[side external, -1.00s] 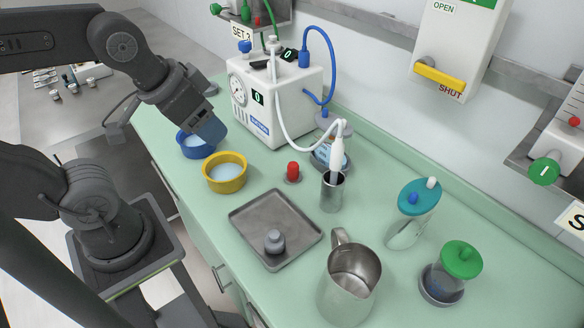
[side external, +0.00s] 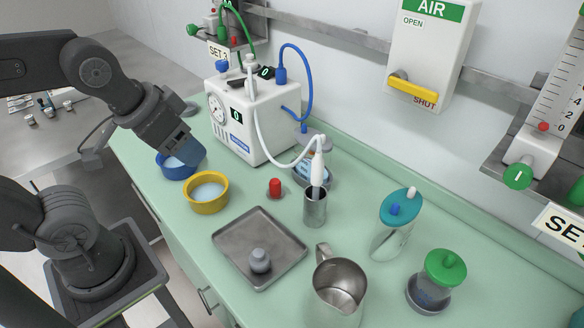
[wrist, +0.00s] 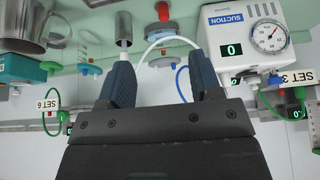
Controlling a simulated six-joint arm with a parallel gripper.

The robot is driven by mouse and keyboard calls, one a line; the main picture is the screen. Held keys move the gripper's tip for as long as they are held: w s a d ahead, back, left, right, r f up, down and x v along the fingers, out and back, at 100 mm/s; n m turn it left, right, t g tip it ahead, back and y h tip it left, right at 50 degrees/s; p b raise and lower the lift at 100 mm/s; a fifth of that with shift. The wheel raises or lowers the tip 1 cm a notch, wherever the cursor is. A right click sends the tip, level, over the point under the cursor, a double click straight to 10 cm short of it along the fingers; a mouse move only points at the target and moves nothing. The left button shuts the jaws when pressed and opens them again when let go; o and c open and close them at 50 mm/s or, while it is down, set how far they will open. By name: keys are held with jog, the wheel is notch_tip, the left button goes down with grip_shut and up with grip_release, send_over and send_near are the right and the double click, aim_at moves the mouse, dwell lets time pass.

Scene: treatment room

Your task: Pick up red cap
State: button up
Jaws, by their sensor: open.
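The red cap (side external: 275,187) stands upright on the green counter (side external: 190,235), between the yellow bowl and the metal cup with the suction handpiece. It also shows in the wrist view as a red piece at the top edge (wrist: 163,11), partly cut off. My gripper (side external: 188,152) hangs above the blue bowl, left of the red cap and apart from it. In the wrist view, the two fingers of my gripper (wrist: 160,60) are spread apart with nothing between them, and the red cap lies beyond their tips.
The yellow bowl (side external: 206,207) and blue bowl (side external: 172,171) stand left of the cap. The suction unit (side external: 262,130) is behind, its white hose looping to the metal cup (side external: 315,209). A tray (side external: 228,240) with a grey knob (side external: 260,260) and a steel jug (side external: 340,292) are nearer the camera.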

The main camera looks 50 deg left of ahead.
jog(key=n+g+y, duration=0.4)
jog(key=n, duration=1.1)
send_over(275, 182)
jog(key=s+d, duration=0.1)
jog(key=d, duration=0.4)
notch_tip(275, 182, down, 8)
jog(key=x, duration=1.3)
jog(key=shift+s+a, duration=0.35)
jog(key=shift+a, duration=0.05)
jog(key=shift+c, duration=0.4)
jog(key=c, duration=0.9)
